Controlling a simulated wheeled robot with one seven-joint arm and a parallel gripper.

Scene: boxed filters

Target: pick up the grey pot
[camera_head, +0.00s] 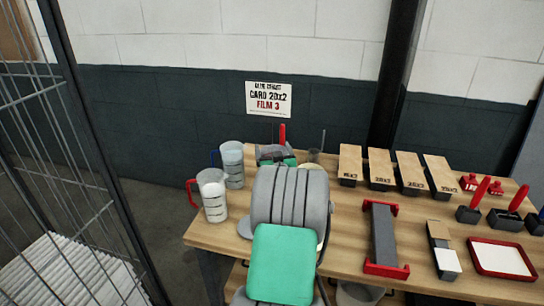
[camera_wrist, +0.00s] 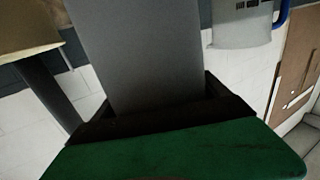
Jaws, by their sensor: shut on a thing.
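My gripper (camera_head: 276,158) is beyond my arm on the left part of the table, its green body partly hidden by my arm. In the wrist view, a smooth grey surface (camera_wrist: 150,55), which I take for the grey pot, stands between the dark jaws, and my gripper is shut on it. In the head view a small grey piece (camera_head: 271,150) shows at the gripper. The pot's rim and base are hidden, so I cannot tell whether it touches the table.
Mugs with red (camera_head: 213,197) and blue (camera_head: 232,165) handles stand just left. A tan container (camera_head: 314,156) is close right. Labelled boxes (camera_head: 381,168), a red-ended grey holder (camera_head: 384,236) and a red-rimmed tray (camera_head: 502,258) fill the right. A wire cage (camera_head: 75,175) stands left.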

